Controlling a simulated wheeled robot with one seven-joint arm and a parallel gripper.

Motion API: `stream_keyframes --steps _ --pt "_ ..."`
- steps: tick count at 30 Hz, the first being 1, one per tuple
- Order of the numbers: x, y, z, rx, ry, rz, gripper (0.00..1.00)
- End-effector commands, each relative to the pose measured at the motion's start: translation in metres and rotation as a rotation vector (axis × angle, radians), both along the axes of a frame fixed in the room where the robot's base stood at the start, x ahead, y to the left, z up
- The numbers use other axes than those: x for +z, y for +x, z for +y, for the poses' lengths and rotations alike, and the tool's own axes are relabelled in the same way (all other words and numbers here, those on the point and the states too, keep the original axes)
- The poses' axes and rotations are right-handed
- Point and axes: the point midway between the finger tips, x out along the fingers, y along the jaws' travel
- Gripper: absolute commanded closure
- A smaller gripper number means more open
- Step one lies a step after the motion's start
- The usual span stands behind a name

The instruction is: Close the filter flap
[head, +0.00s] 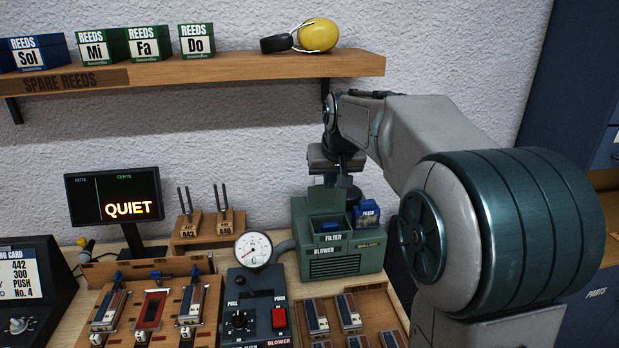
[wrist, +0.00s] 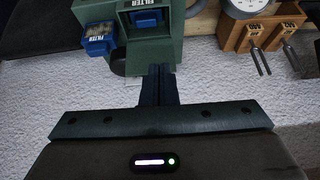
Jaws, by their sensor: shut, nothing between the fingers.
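The green blower box (head: 345,262) stands on the bench, with an open filter slot on top and a blue filter (head: 330,227) inside it. A green panel, seemingly the filter flap (head: 325,201), stands upright at the slot's back edge. In the wrist view the flap (wrist: 150,57) is near the top centre, with the blue filter (wrist: 146,19) beyond it. My gripper (wrist: 160,70) is shut and empty, its tips at the flap's edge; I cannot tell whether they touch. In the head view my gripper is behind and above the box, fingers mostly hidden.
A second blue filter (head: 367,213) sits on the box's right top. A gauge (head: 253,249) and a tuning-fork stand (head: 208,225) are to the left. A shelf (head: 230,69) with reed boxes and yellow earmuffs (head: 318,35) hangs above. Reed trays (head: 372,305) fill the front.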

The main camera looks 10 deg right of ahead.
Motion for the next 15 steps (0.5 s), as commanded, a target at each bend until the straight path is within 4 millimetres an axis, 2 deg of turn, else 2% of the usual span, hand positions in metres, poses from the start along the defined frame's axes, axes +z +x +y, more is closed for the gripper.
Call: stream_keyframes --steps 1,3,6,9,15 --pt "0.0 0.025 0.0 0.0 -0.002 -0.014 1.0" --pt "0.001 0.055 0.0 -0.001 -0.005 -0.036 1.0" --pt "0.001 0.088 0.001 0.001 -0.008 -0.064 1.0" --pt "0.001 0.111 0.002 0.002 -0.011 -0.085 1.0" --pt "-0.003 0.131 0.003 0.003 -0.014 -0.101 1.0"
